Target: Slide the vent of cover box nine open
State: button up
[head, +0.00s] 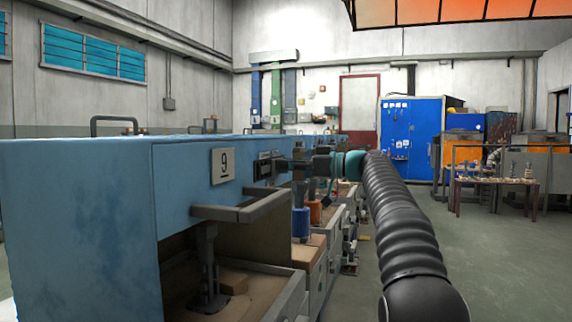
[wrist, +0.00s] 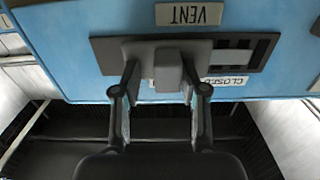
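Cover box nine (head: 185,178) is the near blue box, with a white plate (head: 222,166) marked 9. Its dark vent panel (wrist: 105,53) fills the wrist view's upper part, under an upside-down VENT label (wrist: 188,14). A grey slider knob (wrist: 168,70) stands out from the panel. The CLOSED label (wrist: 232,80) is partly hidden behind the gripper.
A grey handle bar (head: 240,211) juts out below the plate. A tray with sand-coloured contents (head: 262,283) lies under the box. More blue boxes and trays continue behind. The floor (head: 475,260) on the right is clear; a table (head: 490,182) stands farther back.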

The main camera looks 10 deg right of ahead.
jog(key=shift+a, duration=0.25)
jog(key=v, duration=1.2)
dwell(0.3)
jog(key=w+d+f+m+h, duration=0.2)
jog(key=f+m, duration=0.3)
jog(key=f, duration=0.2)
jog(key=w+d+f+m+h, duration=0.2)
jog(key=f+m+h, duration=0.1)
jog(key=f+m, duration=0.25)
jog(key=s+f+m+g+h, duration=0.1)
jog(key=s+f+m+h, duration=0.3)
jog(key=f, duration=0.6)
jog(key=s+a+f+h, duration=0.2)
jog(key=s+a+f, duration=0.2)
jog(key=s, duration=0.9)
jog(key=s+a+f+n+g+h, duration=0.1)
jog(key=s+a+f, duration=0.3)
jog(key=s, duration=1)
jog(key=s+a+f+n+g+h, duration=0.1)
jog(key=s+a+f+h, duration=0.2)
jog(key=s, duration=1)
jog(key=shift+s+a+f+h, duration=0.25)
jog(key=shift+a+f, duration=0.25)
jog(key=shift+f, duration=1.15)
